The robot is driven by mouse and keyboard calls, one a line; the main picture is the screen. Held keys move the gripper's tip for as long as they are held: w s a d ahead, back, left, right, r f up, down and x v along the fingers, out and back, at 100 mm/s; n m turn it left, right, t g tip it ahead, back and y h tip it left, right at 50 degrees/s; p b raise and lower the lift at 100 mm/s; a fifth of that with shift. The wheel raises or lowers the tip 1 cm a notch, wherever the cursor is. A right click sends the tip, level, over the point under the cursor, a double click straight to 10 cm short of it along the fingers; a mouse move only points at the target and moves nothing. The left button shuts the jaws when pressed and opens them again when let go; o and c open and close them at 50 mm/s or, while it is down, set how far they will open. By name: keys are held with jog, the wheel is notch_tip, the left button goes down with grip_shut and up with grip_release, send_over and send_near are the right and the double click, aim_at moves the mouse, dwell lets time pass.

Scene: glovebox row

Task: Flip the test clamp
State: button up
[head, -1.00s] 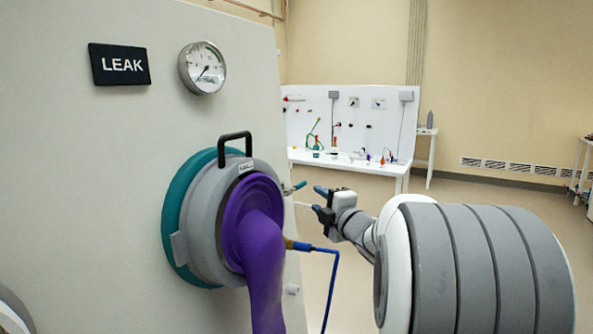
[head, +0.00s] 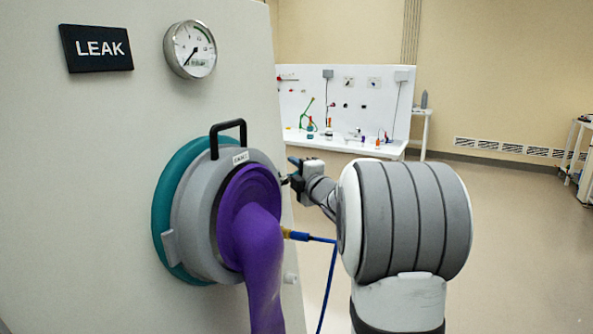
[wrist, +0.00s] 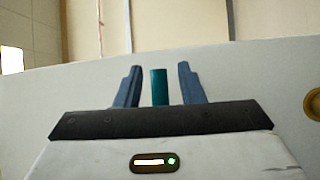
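A teal lever, which I take to be the test clamp's handle (wrist: 159,87), stands upright between the two blue fingers of my gripper (wrist: 158,78) in the wrist view. A gap shows on each side of it, so the fingers are open around it and apart from it. In the head view my gripper (head: 293,172) is at the right edge of the grey port ring (head: 197,215). There the gripper hides most of the lever, and I cannot tell its angle.
A purple glove sleeve (head: 252,225) hangs from the port. A blue hose (head: 333,275) with a brass fitting runs below my gripper. A black handle, a round gauge (head: 190,49) and a LEAK sign (head: 96,48) are on the panel. Floor to the right is clear.

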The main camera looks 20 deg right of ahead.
jog(key=shift+c, duration=0.2)
grip_shut()
dwell(0.3)
jog(key=shift+d+f, duration=0.1)
